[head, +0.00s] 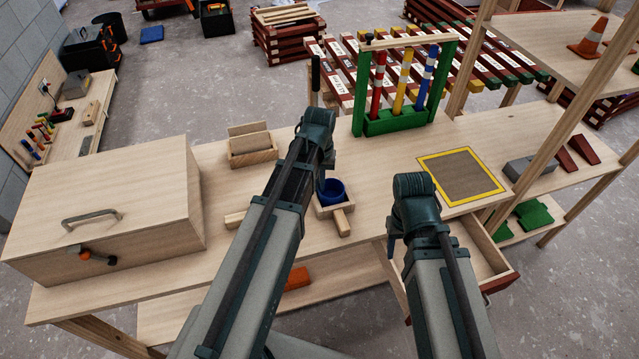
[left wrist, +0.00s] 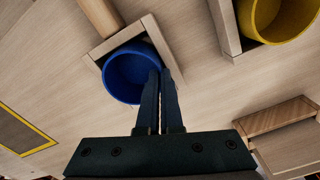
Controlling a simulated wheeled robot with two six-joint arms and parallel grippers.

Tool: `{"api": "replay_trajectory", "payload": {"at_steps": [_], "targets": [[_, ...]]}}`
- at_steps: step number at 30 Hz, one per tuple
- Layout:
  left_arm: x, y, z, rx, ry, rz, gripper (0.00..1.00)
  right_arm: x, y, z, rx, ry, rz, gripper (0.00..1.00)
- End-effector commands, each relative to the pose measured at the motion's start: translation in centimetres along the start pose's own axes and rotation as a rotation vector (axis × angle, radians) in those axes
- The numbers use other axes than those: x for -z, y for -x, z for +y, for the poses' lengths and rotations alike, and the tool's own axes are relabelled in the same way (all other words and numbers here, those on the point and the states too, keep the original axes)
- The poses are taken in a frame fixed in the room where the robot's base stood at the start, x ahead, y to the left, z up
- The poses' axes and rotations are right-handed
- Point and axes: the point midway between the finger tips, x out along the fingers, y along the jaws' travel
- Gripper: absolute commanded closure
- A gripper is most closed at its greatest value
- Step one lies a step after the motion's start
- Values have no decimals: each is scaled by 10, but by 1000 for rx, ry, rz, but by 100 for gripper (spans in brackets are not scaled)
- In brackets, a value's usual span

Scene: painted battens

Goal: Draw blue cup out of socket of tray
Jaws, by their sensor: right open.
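The blue cup (head: 331,190) sits at a small pale wooden tray (head: 321,211) with a stub handle, on the bench between my two arms. In the left wrist view the blue cup (left wrist: 122,82) shows its open mouth, and its rim overlaps the edges of the tray (left wrist: 152,27). I cannot tell how deep it stands in the socket. My left gripper (left wrist: 160,74) has its fingers close together at the cup's rim, one inside and one outside, with the wall between them.
A yellow cup (left wrist: 283,15) stands in another tray next to it. A wooden box (left wrist: 280,118) is near; a lidded chest (head: 105,195) stands left. A green rack (head: 400,121) with striped battens stands behind. A yellow-bordered mat (head: 463,174) lies right, bare; an open drawer (head: 485,262) juts below.

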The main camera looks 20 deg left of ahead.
Motion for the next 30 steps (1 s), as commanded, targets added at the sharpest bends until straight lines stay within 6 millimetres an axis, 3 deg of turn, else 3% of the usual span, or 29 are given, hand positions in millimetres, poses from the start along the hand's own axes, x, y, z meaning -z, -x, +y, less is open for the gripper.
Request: {"api": "replay_trajectory", "payload": {"at_steps": [17,30], "targets": [[0,1,0,0,0,0,100,0,0,0,0,0,0,50],[0,16,0,0,0,0,100,-1,16,2,0,0,0,50]]}}
